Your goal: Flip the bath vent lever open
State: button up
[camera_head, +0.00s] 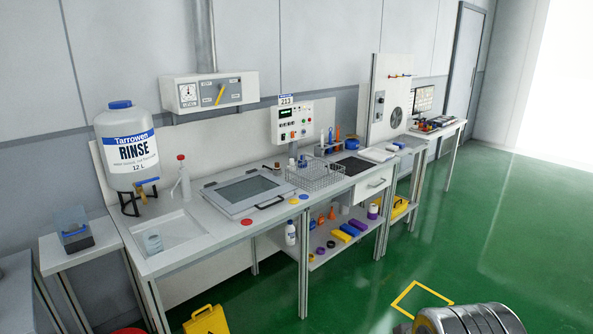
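A yellow lever (220,93) sits on the front of a pale wall box (240,91) above the bench, at the upper left of the head view. The lever leans a little right of upright. The box also has a round dial (187,91) at its left and small markings beside the lever, too small to read. I take this to be the vent lever. Below and to the right, a bath with a grey framed glass lid (245,190) is set into the bench, its lid down. My gripper is not in view.
A large rinse bottle (127,147) stands on a black stand left of the box. A white squeeze bottle (181,178), a wire basket (316,175) and a control panel (294,122) are along the bench. Green floor (455,220) is open to the right.

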aim_at(221, 86)
jog(key=z, duration=0.05)
jog(key=i, duration=1.85)
jog(key=z, duration=0.1)
